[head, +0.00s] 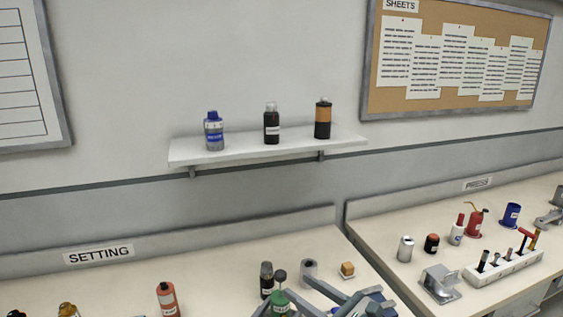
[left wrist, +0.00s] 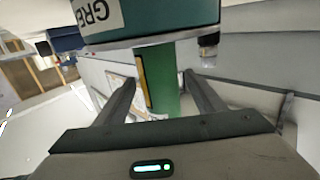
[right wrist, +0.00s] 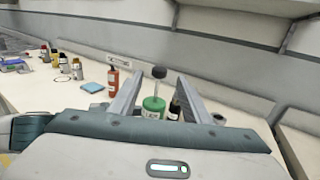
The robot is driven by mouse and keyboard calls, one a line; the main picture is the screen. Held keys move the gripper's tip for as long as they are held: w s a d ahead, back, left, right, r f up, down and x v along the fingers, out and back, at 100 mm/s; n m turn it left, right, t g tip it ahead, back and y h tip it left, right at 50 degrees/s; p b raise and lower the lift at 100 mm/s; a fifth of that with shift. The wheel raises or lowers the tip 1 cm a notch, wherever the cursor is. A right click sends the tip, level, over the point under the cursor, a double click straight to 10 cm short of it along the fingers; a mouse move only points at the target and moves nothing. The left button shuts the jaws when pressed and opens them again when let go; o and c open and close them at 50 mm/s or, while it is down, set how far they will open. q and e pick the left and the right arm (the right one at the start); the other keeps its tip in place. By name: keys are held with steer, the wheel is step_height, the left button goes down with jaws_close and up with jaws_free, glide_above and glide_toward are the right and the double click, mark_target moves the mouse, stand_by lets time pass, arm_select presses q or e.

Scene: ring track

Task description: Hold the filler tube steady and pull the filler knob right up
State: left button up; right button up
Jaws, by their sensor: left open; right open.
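The green filler tube (head: 281,304) stands at the bottom of the head view, with the dark filler knob (head: 280,276) on a short stem above it. In the right wrist view the labelled tube (right wrist: 153,106) and the round knob (right wrist: 159,72) show beyond and between the open fingers of my right gripper (right wrist: 152,80), which are apart from both. In the left wrist view a green upright part (left wrist: 165,85) shows between the open fingers of my left gripper (left wrist: 159,76), with a gap to each finger. A wider green labelled part (left wrist: 150,18) crosses the top, close to the camera.
A dark bottle (head: 266,281) and a grey cylinder (head: 309,269) stand close to the filler. A shelf (head: 190,155) with bottles hangs behind.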

arm_select(q)
steer(key=v, duration=1.1)
steer(key=shift+s, duration=0.3)
steer(key=shift+f, duration=0.1)
